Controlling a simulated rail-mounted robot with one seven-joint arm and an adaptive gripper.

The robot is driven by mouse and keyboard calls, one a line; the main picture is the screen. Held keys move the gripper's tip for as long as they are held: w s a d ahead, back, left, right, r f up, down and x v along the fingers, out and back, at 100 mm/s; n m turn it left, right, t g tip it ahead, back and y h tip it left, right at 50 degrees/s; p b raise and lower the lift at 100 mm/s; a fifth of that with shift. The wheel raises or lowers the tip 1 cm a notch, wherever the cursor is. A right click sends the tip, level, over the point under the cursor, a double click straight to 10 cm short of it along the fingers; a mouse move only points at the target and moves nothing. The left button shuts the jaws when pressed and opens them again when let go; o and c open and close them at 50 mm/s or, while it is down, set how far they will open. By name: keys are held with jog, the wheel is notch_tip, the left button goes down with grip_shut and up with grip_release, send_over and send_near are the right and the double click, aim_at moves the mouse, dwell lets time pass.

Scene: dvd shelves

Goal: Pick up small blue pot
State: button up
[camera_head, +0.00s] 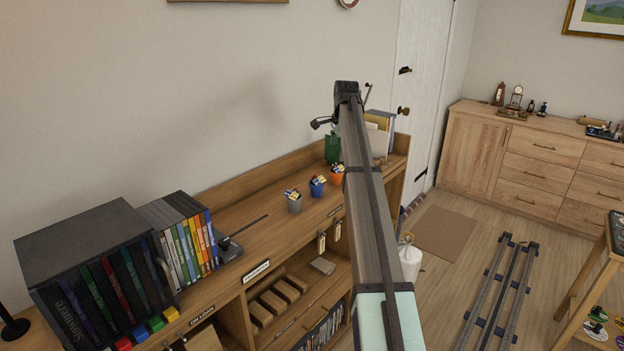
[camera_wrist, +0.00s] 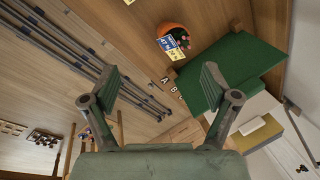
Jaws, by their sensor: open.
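The small blue pot (camera_head: 317,189) stands on the wooden shelf top in the head view, with cards or packets sticking out of it. It is between a grey pot (camera_head: 294,204) and an orange pot (camera_head: 336,178). My gripper (camera_wrist: 166,80) is open and empty in the wrist view, its two fingers spread wide. The orange pot (camera_wrist: 174,35) shows beyond the fingers there, near the top. The blue pot is not visible in the wrist view. In the head view my arm reaches up to the right of the pots, and its end is mostly hidden behind its own links.
DVD cases (camera_head: 185,240) and a dark box (camera_head: 85,240) fill the left of the shelf. The shelf top left of the grey pot is mostly clear.

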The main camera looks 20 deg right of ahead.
aim_at(316, 182)
jog(key=a+r+g+p, duration=0.1)
jog(key=a+r+g, duration=0.3)
jog(key=a, duration=0.5)
jog(key=shift+t+y, duration=0.3)
jog(key=shift+t, duration=0.2)
jog(key=f+p, duration=0.1)
jog(key=f, duration=0.6)
jog(key=f+p, duration=0.1)
jog(key=f, duration=0.3)
jog(key=shift+s+d+f+p, duration=0.1)
jog(key=shift+d+p, duration=0.15)
jog(key=shift+p, duration=0.1)
jog(key=shift+w+d+f+p, duration=0.1)
jog(key=shift+f+p, duration=0.45)
jog(key=shift+f, duration=0.85)
jog(key=shift+w+d+f+p, duration=0.1)
jog(key=shift+f+p, duration=0.4)
jog(key=shift+f, duration=0.85)
jog(key=c, duration=1.4)
